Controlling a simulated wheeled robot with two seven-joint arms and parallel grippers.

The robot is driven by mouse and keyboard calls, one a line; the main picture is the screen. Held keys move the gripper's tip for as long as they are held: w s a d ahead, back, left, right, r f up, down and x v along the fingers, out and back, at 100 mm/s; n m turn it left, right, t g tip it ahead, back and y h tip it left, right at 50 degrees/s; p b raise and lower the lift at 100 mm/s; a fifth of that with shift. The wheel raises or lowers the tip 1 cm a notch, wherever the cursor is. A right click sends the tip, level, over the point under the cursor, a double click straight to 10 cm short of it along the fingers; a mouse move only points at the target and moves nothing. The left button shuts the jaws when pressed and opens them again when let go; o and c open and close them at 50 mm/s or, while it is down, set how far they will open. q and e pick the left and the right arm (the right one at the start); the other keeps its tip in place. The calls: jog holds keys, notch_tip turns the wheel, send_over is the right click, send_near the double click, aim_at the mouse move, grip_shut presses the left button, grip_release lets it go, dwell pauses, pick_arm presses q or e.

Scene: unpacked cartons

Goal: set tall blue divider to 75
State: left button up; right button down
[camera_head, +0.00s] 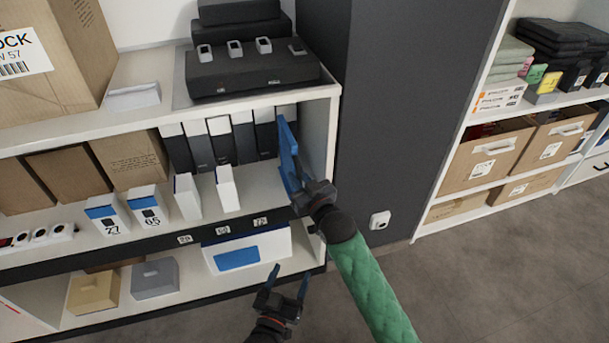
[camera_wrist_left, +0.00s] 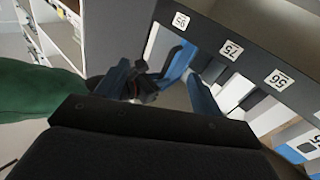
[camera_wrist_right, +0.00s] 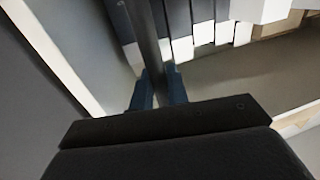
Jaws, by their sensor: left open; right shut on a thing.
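The tall blue divider (camera_head: 289,155) stands roughly upright at the right end of the middle shelf, right of the 75 tag (camera_head: 260,222). My right gripper (camera_head: 306,190) is shut on its near edge. In the right wrist view the divider (camera_wrist_right: 148,40) is a thin dark strip between the fingertips. Whether its foot touches the shelf is hidden by my right gripper. My left gripper (camera_head: 290,278) is open and empty, low in front of the shelf. In the left wrist view the 75 tag (camera_wrist_left: 231,50) lies between the 95 tag (camera_wrist_left: 180,20) and the 56 tag (camera_wrist_left: 280,79).
Several grey-and-white binders (camera_head: 220,140) stand behind the divider. Two white boxes (camera_head: 187,197) stand further left. A white bin with a blue front (camera_head: 272,243) sits below. The shelf's right side wall (camera_head: 318,145) is close to the divider. Free shelf lies left of it.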

pick_arm(q)
jog(key=s+f+g+p, duration=0.1)
jog(key=s+f+g, duration=0.2)
jog(key=s+f, duration=0.2)
jog(key=s+a+f+g+y+p, duration=0.1)
jog(key=s+f+g, duration=0.3)
jog(key=f, duration=0.7)
jog(key=s+f+g+p, duration=0.2)
jog(key=s+f, duration=0.4)
jog(key=f, duration=0.3)
jog(key=shift+a+g+y, duration=0.25)
jog(key=shift+g+y, duration=0.15)
jog(key=shift+g, duration=0.3)
pick_arm(e)
jog(key=s+a, duration=0.3)
jog(key=a, duration=0.8)
jog(key=shift+s+a, duration=0.3)
jog(key=shift+s, duration=0.05)
pick_arm(q)
jog(key=shift+s, duration=0.1)
pick_arm(e)
jog(key=c, duration=1.5)
grip_release()
jog(key=shift+o, duration=0.2)
pick_arm(q)
jog(key=shift+r+p, duration=0.25)
jog(key=shift+p, duration=0.1)
pick_arm(e)
jog(key=v, duration=0.8)
